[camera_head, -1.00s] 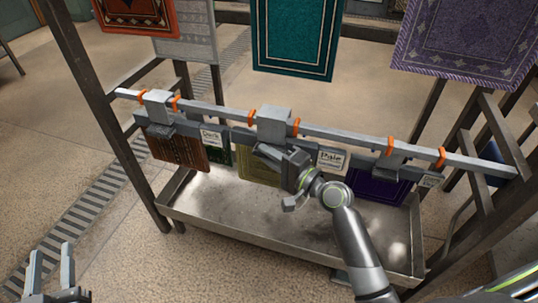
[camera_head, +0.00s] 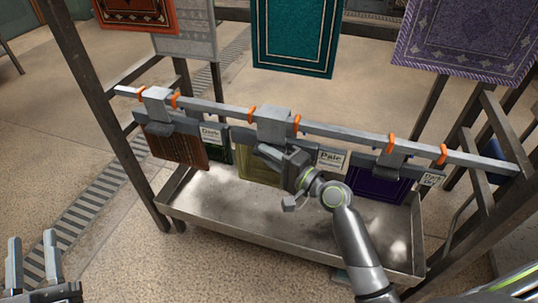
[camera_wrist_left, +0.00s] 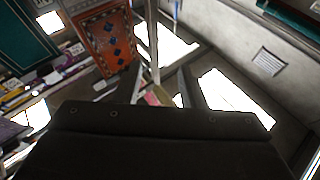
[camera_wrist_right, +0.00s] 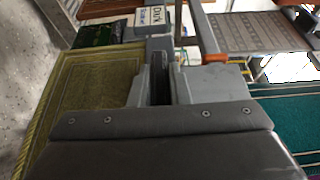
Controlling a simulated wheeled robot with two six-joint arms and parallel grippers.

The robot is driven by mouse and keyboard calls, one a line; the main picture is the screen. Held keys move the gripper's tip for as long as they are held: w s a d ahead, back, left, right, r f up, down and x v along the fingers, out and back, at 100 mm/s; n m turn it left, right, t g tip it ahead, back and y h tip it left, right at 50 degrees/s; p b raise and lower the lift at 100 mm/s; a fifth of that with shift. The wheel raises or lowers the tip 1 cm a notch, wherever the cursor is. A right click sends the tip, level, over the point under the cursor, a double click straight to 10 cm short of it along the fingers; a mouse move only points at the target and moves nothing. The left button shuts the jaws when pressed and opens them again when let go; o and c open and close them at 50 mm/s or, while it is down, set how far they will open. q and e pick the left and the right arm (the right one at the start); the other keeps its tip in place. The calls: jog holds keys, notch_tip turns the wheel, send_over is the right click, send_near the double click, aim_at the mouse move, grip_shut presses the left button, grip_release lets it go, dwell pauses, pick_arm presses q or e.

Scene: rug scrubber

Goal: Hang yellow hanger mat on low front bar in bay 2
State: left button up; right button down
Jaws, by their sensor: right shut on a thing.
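The yellow mat (camera_head: 258,168) hangs below the middle of the low front bar (camera_head: 210,107), above the metal tray. Its grey hanger hook (camera_head: 274,124) sits over the bar between two orange clips. My right gripper (camera_head: 268,153) is at the front of this hanger and covers part of the mat. In the right wrist view the yellow mat (camera_wrist_right: 90,90) is on the left, and my right fingers (camera_wrist_right: 160,85) are shut on the hanger's dark grey part. My left gripper (camera_head: 32,240) is open and empty at the lower left, away from the bar.
A brown mat (camera_head: 175,148) hangs on the bar to the left and a purple mat (camera_head: 378,186) to the right. Larger teal (camera_head: 296,38) and lilac (camera_head: 468,38) rugs hang above. The rack's dark posts (camera_head: 105,115) flank the bar. Floor at the left is clear.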

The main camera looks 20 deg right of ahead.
jog(key=c, duration=1.3)
grip_release()
jog(key=shift+r, duration=0.1)
jog(key=shift+s, duration=0.1)
jog(key=shift+s+d, duration=0.2)
pick_arm(q)
jog(key=shift+s+d+r+m+t+h+b, duration=0.1)
jog(key=shift+s+d+r+m+t+h, duration=0.15)
jog(key=shift+r+t, duration=0.3)
jog(key=shift+s+d+r+m+t+b, duration=0.15)
jog(key=shift+s+r+t, duration=0.15)
jog(key=shift+r, duration=0.35)
jog(key=shift+s+d+r+m+t+h+b, duration=0.1)
jog(key=shift+s+r+m+t+h, duration=0.15)
jog(key=shift+r+t, duration=0.3)
pick_arm(e)
jog(key=shift+v, duration=8.35)
